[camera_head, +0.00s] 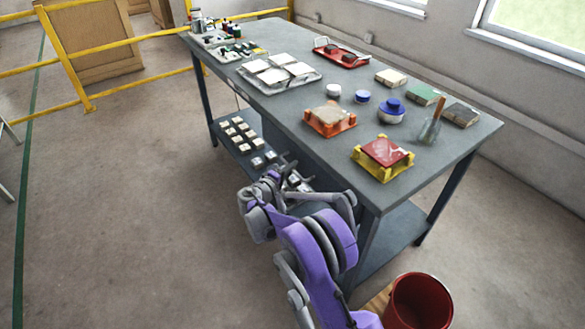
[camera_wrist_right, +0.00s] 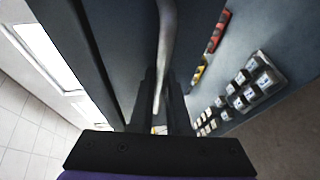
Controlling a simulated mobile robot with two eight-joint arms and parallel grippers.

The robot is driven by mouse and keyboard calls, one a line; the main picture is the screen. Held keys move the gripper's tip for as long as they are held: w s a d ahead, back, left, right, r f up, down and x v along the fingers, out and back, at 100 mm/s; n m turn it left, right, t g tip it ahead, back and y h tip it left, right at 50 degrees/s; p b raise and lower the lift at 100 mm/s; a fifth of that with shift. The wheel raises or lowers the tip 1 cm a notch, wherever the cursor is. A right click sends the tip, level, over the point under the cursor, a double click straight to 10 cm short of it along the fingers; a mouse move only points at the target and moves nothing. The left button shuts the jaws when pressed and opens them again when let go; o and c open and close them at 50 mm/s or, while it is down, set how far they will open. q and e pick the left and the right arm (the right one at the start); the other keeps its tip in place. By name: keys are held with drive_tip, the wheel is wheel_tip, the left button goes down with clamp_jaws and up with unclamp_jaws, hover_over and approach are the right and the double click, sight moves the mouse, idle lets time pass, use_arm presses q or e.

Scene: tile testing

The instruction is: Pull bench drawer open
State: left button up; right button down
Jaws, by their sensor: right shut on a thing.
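The bench (camera_head: 420,160) has a dark grey top and crosses the head view. Its drawer front (camera_wrist_right: 128,45) is a dark panel in the wrist view, with a long pale grey bar handle (camera_wrist_right: 167,35). My right gripper (camera_head: 287,168) is at the bench's front side, below the top edge. In the wrist view its dark fingers (camera_wrist_right: 161,95) are shut on the handle, one on each side. My arm hides much of the drawer in the head view. I cannot tell how far the drawer stands out. My left gripper is not in view.
Tiles lie on the lower shelf (camera_head: 222,150) beside my gripper. Trays, tile stands and jars are on the bench top. A red bucket (camera_head: 420,300) stands at the bottom right. Yellow rails (camera_head: 75,80) stand at the back left. Floor left of the bench is clear.

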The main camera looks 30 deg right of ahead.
drive_tip(key=s+a+b, duration=0.1)
drive_tip(key=s+a, duration=0.1)
drive_tip(key=a, duration=2.5)
drive_tip(key=shift+a, duration=0.15)
drive_tip(key=shift+s, duration=0.1)
drive_tip(key=c, duration=0.9)
unclamp_jaws()
drive_tip(key=shift+a, duration=0.1)
drive_tip(key=v, duration=1)
drive_tip(key=shift+s+a, duration=0.2)
drive_tip(key=shift+a, duration=0.05)
